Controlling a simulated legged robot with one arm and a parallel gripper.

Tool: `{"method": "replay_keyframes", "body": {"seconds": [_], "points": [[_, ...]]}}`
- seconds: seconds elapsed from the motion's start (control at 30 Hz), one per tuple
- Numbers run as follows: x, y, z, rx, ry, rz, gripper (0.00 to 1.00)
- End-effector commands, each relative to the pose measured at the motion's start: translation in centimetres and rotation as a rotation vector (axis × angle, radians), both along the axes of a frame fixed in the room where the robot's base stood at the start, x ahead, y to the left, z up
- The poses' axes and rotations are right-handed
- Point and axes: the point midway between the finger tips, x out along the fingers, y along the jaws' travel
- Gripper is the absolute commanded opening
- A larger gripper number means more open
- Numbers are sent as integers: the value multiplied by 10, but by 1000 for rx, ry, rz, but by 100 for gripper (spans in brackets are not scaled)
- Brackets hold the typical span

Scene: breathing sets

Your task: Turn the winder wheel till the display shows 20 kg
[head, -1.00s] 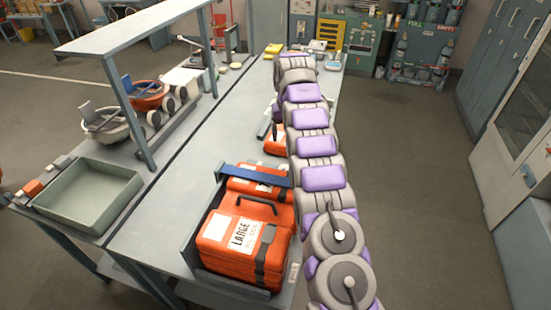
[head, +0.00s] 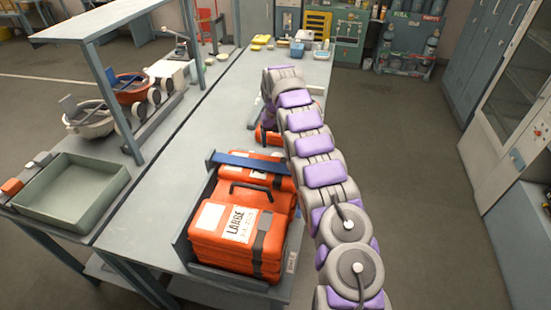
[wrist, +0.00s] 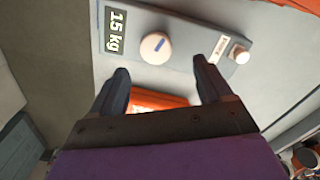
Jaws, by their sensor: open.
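In the wrist view a display (wrist: 115,31) at the upper left reads 15 kg. Beside it on the grey panel is a round white knob (wrist: 155,48) with a blue mark. A smaller pale knob (wrist: 238,54) sits at the panel's right, by a small label. I cannot tell for certain which of these is the winder wheel. My gripper (wrist: 162,78) is open and empty. Its fingertips point at the panel, one on each side below the round knob, apart from it. In the head view the panel and gripper are hidden or unclear behind my arm.
Under the fingers an orange thing (wrist: 158,101) shows. On the bench, a grey holder with orange LARGE cases (head: 237,232) stands at the front. A green-grey tray (head: 72,190) lies at the left. The bench's middle strip is clear.

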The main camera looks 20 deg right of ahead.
Motion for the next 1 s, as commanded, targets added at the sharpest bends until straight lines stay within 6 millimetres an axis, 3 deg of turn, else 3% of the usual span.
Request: {"method": "replay_keyframes", "body": {"seconds": [0.03, 0.2, 0.4, 0.83, 1.0], "points": [[-1, -2, -14, 2, 7, -1, 79], [-1, -4, -45, 3, 2, -1, 79], [0, -1, -70, 1, 0, 0, 79], [0, -1, -80, 1, -1, 0, 79], [0, -2, -80, 1, -1, 0, 65]]}}
